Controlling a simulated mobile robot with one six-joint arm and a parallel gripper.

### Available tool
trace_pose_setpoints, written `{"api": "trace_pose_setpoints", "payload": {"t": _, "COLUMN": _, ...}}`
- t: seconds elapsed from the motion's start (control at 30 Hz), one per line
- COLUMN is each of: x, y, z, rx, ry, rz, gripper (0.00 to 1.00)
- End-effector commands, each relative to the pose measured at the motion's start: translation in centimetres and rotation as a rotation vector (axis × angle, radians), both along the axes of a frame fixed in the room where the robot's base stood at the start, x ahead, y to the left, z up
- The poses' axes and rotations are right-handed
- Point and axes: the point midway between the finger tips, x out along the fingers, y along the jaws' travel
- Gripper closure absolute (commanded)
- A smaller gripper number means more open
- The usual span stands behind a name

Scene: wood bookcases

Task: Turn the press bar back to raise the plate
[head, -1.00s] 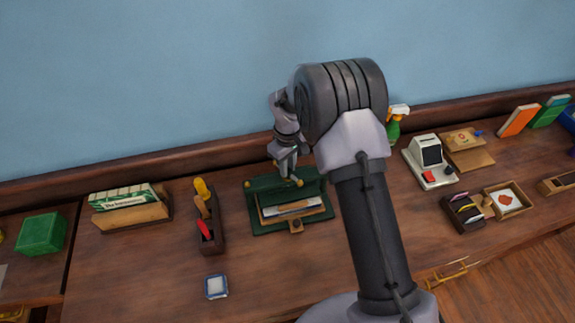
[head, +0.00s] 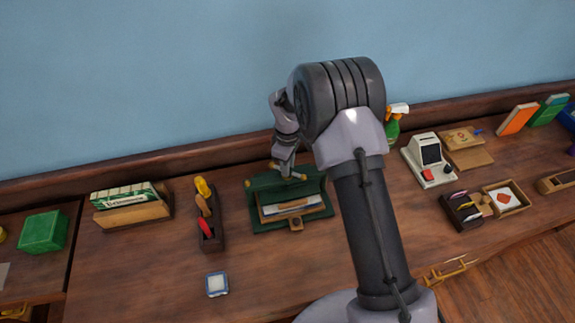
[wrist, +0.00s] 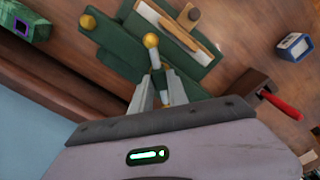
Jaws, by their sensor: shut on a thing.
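A green book press (head: 262,222) stands on the wooden top, right of the tool holder. A flat stack with pale and wooden layers (head: 290,208) lies in it. My gripper (wrist: 160,88) is over the back of the press, shut on the metal press bar (wrist: 157,63). A brass ball (wrist: 151,40) on the bar sticks out past the fingers, and another brass ball (wrist: 87,22) shows to its left. The head view also shows my gripper (head: 288,173) at the bar. The plate's height is hard to tell.
Left of the press are a dark tool holder (head: 209,228) and a wooden file box (head: 133,213). A small blue-and-white box (head: 216,284) lies in front. A spray bottle (head: 393,130) stands behind my arm at right. The wall is close behind.

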Motion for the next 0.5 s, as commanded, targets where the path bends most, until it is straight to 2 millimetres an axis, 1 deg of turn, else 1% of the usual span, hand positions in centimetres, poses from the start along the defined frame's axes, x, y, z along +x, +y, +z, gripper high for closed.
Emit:
{"api": "trace_pose_setpoints", "payload": {"t": 0.17, "x": 0.13, "y": 0.03, "z": 0.13, "rx": 0.0, "ry": -0.004, "rz": 0.0, "gripper": 1.0}}
{"api": "trace_pose_setpoints", "payload": {"t": 0.2, "x": 0.13, "y": 0.03, "z": 0.13, "rx": 0.0, "ry": -0.004, "rz": 0.0, "gripper": 0.76}}
{"api": "trace_pose_setpoints", "payload": {"t": 0.3, "x": 0.1, "y": 0.02, "z": 0.11, "rx": 0.001, "ry": -0.003, "rz": 0.0, "gripper": 0.58}}
{"api": "trace_pose_setpoints", "payload": {"t": 0.5, "x": 0.05, "y": 0.01, "z": 0.05, "rx": 0.0, "ry": -0.001, "rz": -0.001, "gripper": 0.58}}
